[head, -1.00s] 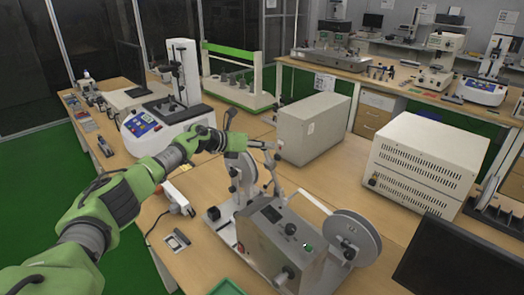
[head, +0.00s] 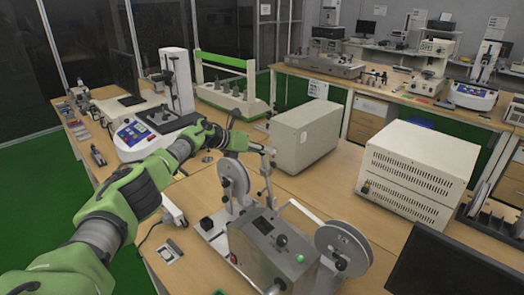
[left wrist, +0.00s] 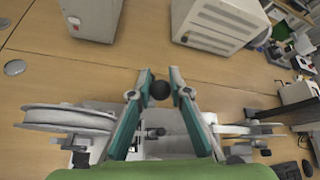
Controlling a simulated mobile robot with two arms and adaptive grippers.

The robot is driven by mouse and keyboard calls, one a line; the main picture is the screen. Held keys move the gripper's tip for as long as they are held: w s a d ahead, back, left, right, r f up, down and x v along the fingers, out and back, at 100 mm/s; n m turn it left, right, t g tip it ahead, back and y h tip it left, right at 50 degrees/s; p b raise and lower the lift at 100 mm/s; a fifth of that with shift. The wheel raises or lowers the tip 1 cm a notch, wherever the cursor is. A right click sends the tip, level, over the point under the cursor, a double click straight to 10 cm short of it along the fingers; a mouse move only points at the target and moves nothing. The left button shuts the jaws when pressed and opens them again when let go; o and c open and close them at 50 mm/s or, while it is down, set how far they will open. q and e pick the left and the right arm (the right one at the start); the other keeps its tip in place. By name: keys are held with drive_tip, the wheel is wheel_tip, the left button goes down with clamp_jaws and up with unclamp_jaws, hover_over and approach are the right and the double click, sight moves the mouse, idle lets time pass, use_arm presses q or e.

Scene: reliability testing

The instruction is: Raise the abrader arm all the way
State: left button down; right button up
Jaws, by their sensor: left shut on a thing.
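The abrader (head: 262,252) is a grey metal machine with a reel on each side, standing on the wooden bench. Its abrader arm (head: 264,180) stands steeply up between the reels. My left gripper (head: 265,149) is at the top end of this arm. In the left wrist view, the two fingers of my left gripper (left wrist: 160,84) are shut on a black ball knob (left wrist: 160,91). The lower part of the arm is partly hidden there behind the fingers. My right gripper is in neither view.
A grey box (head: 304,137) stands just behind the abrader, and a white vented cabinet (head: 416,172) stands to its right. A black monitor (head: 455,268) is at the lower right. Bare bench lies between abrader and box.

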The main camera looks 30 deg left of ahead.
use_arm(q)
drive_tip(key=shift+s+d+f, duration=0.15)
drive_tip(key=shift+d+f, duration=0.1)
drive_tip(key=shift+f, duration=0.25)
drive_tip(key=c, duration=1.9)
unclamp_jaws()
drive_tip(key=shift+w, duration=0.4)
drive_tip(key=shift+v, duration=0.95)
drive_tip(key=v, duration=1)
